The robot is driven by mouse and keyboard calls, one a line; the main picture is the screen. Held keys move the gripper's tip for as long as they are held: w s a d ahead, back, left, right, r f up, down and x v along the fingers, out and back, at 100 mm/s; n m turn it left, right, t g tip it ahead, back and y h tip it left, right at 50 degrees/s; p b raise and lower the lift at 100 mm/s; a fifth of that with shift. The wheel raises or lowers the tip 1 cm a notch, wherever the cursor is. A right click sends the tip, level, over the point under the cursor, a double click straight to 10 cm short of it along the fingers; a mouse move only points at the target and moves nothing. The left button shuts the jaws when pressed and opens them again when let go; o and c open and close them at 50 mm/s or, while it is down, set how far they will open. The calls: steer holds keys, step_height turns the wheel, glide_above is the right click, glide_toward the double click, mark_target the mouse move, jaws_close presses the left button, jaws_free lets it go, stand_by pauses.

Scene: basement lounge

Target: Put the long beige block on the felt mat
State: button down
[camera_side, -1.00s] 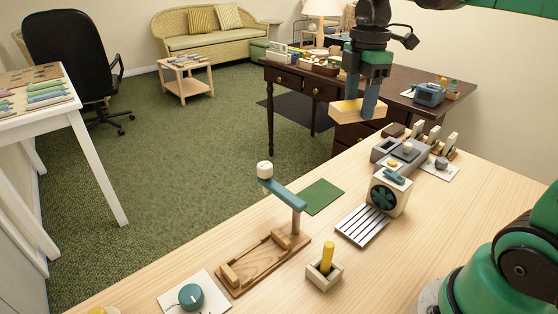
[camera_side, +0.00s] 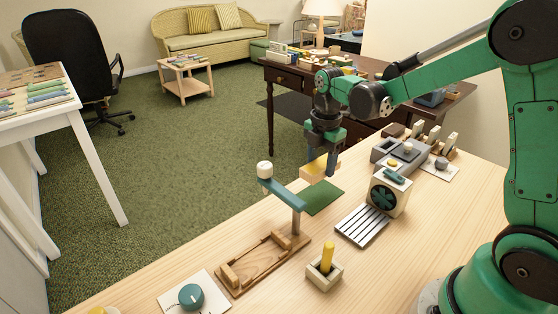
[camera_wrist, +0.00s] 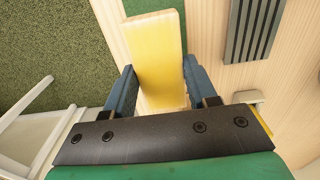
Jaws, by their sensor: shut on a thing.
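The long beige block (camera_side: 313,169) is in my gripper (camera_side: 323,158), which is shut on it. In the side view the block appears held above the green felt mat (camera_side: 322,200), near its far edge. In the wrist view the block (camera_wrist: 155,55) runs lengthwise between my two blue fingers (camera_wrist: 160,88). I see nothing resting on the visible part of the mat.
A wooden post with a teal arm and white knob (camera_side: 282,190) stands close on the left of the mat. A slatted metal plate (camera_side: 361,225) and a box with a round fan (camera_side: 387,196) are on the right. Bare tabletop lies around the mat.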

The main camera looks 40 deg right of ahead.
mark_target(318, 195)
steer(key=shift+f, duration=3.05)
steer(key=shift+c, duration=1.3)
jaws_free()
steer(key=shift+f, duration=0.15)
